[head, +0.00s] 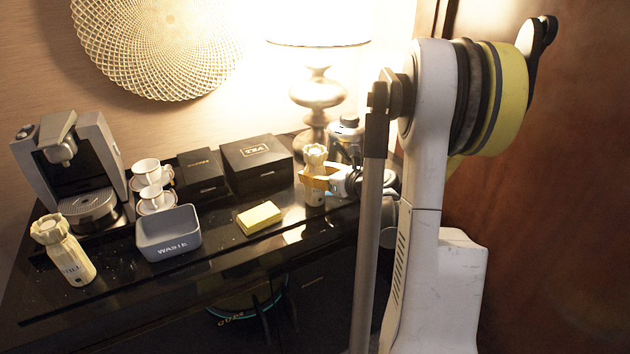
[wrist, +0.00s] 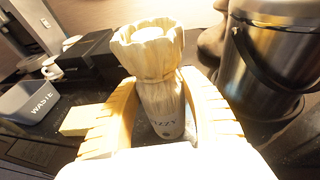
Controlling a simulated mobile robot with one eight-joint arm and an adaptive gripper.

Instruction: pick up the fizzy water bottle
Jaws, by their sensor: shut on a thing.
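The fizzy water bottle (wrist: 160,100) is pale, wood-grained, with a wide crown-like cap and "ZZY" lettering visible in the wrist view. In the head view the bottle (head: 315,160) stands upright at the right part of the dark counter, in front of the lamp. My gripper (head: 318,182) is shut on its body from the right side. In the wrist view the yellow fingers of my gripper (wrist: 160,112) lie on both sides of the bottle, below the cap. I cannot tell whether its base touches the counter.
A similar bottle (head: 64,250) stands at the counter's left. A waste bin (head: 168,246), yellow sponge-like block (head: 259,218), tea box (head: 256,178), cups (head: 147,168) and coffee machine (head: 72,165) share the counter. A metal ice bucket (wrist: 262,75) stands close right of my gripper.

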